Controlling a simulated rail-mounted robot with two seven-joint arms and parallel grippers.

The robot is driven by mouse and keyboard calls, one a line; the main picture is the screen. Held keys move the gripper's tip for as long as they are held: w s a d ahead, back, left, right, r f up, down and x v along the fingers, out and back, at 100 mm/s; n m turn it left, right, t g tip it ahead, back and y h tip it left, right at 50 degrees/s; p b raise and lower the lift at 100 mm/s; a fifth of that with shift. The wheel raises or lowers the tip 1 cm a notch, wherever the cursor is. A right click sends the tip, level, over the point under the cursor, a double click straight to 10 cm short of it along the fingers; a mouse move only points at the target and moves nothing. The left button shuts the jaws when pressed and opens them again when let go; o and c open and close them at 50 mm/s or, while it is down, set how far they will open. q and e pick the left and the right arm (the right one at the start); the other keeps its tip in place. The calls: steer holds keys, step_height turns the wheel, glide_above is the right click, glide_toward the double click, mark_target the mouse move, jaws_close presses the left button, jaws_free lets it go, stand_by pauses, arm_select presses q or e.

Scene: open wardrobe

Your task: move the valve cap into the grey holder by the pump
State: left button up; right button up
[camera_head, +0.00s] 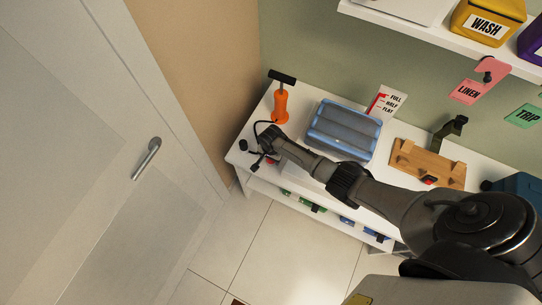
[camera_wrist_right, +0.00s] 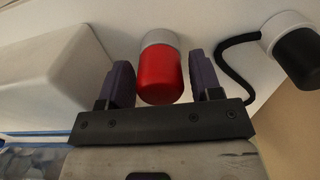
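A red cylindrical cap (camera_wrist_right: 160,75) with a light grey round part (camera_wrist_right: 160,38) at its far end shows in the right wrist view; it is a small red spot in the head view (camera_head: 269,160). I cannot tell whether the grey part is a holder or part of the cap. My right gripper (camera_wrist_right: 162,80) is open, its dark fingers on either side of the red cap with narrow gaps. A black cylinder (camera_wrist_right: 302,57) with a pale collar (camera_wrist_right: 278,27) is at the right. The orange pump (camera_head: 281,106) stands upright behind the gripper. My left gripper is not in view.
A white rounded block (camera_wrist_right: 50,75) is close left of the gripper in the wrist view. A black hose (camera_wrist_right: 228,65) curves right of it. A blue ridged case (camera_head: 343,129) and a wooden rack (camera_head: 428,165) stand along the white shelf (camera_head: 312,100). A door (camera_head: 110,150) is at left.

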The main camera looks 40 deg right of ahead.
steer(key=shift+o, duration=1.2)
step_height(320, 180, up, 14)
steer(key=p, duration=0.4)
steer(key=shift+f, duration=0.1)
